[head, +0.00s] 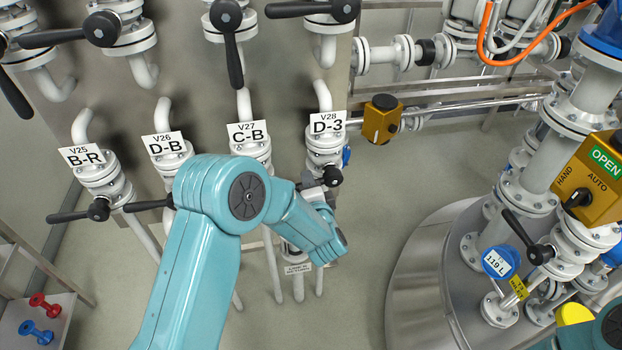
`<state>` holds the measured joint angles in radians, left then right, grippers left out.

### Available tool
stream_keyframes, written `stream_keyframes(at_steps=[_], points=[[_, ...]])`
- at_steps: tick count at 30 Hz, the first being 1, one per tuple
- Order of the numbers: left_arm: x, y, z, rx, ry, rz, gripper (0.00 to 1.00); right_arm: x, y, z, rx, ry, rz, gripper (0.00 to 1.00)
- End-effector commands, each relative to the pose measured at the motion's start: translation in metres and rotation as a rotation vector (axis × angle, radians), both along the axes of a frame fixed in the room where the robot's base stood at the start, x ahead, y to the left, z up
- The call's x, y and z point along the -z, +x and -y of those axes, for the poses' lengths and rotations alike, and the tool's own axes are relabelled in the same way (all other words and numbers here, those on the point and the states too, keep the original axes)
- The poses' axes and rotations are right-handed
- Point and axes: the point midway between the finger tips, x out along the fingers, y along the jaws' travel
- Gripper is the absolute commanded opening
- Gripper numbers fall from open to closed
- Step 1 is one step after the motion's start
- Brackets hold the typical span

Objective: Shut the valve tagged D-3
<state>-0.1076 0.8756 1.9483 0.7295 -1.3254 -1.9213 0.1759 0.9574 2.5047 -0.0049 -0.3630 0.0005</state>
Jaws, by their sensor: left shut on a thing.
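The valve tagged D-3 (326,145) stands on a white vertical pipe in the row of tagged valves, with its white tag (328,122) above it, also marked V28. Its black handle hub (333,176) shows just below the flange. My left arm reaches in from below, and my left gripper (313,184) is at this hub, shut on the D-3 handle. The gripper and wrist hide most of the handle, so its exact direction cannot be made out. My right gripper is not in view.
Neighbouring valves C-B (248,147), D-B (167,170) and B-R (100,180) stand close on the left. A yellow box (382,119) sits right of D-3. A round steel tank (420,270) with pipework fills the right. Floor shows between.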

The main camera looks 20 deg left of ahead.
Motion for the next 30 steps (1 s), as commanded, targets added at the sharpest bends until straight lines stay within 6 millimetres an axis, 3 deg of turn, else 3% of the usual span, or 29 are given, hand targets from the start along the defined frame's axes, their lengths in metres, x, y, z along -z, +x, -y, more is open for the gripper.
stream_keyframes(at_steps=[1,9,27,28,29,30], points=[[-0.009,0.001,-0.002,-0.006,0.028,-0.008,0.00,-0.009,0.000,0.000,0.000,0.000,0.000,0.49],[-0.015,0.001,-0.002,-0.004,0.117,-0.065,0.00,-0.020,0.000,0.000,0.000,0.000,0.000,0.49],[-0.015,0.002,-0.001,-0.001,0.144,-0.081,0.00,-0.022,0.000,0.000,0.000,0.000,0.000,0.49],[-0.015,0.002,-0.001,-0.001,0.144,-0.081,0.39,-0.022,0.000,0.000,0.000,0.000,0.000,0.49],[-0.015,0.002,-0.001,-0.001,0.143,-0.081,0.47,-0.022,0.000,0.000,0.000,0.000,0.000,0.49],[-0.015,0.001,-0.001,0.000,0.143,-0.082,0.47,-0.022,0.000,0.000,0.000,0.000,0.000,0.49]])
